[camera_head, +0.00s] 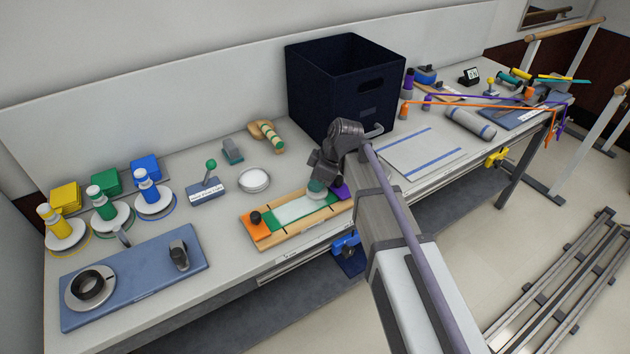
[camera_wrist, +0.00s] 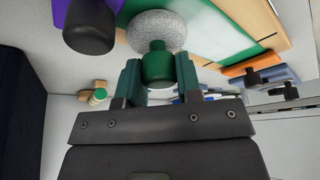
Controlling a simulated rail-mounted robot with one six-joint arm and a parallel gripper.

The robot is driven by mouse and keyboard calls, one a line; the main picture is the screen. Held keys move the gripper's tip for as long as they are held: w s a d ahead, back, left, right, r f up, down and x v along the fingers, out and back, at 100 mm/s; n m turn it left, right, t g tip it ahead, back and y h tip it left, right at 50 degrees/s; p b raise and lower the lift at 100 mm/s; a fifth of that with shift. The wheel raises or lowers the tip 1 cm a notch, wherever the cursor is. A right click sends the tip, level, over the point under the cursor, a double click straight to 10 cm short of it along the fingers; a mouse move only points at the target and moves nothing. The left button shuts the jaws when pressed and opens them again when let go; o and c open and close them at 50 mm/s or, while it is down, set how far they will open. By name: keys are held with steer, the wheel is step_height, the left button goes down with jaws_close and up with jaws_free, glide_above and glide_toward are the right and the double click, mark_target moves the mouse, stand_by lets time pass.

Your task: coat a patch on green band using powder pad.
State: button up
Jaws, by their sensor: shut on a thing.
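The green band (camera_head: 276,220) lies stretched along a wooden board (camera_head: 292,232), between an orange end block (camera_head: 255,227) and a purple end block (camera_head: 343,191). A long pale patch (camera_head: 300,208) covers much of its middle. My gripper (camera_head: 317,178) is over the band's right part, near the purple block. In the wrist view my gripper (camera_wrist: 158,80) is shut on the green knob of the powder pad (camera_wrist: 157,32). The pad's round grey-white face points toward the band, which also shows there (camera_wrist: 215,32). I cannot tell whether pad and band touch.
A round white dish (camera_head: 254,180) and a blue block with a green-knobbed lever (camera_head: 207,184) stand behind and left of the board. A tall dark bin (camera_head: 340,85) stands behind my gripper. Coloured jars (camera_head: 103,202) and a blue mat (camera_head: 135,275) are at left.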

steer(key=shift+f, duration=0.1)
steer(key=shift+s+a, duration=0.45)
steer(key=shift+a, duration=0.2)
steer(key=shift+s+a, duration=0.45)
steer(key=shift+a, duration=0.2)
steer(key=shift+s+a, duration=0.4)
steer(key=shift+a, duration=0.25)
steer(key=shift+s+a, duration=0.4)
steer(key=shift+a, duration=0.2)
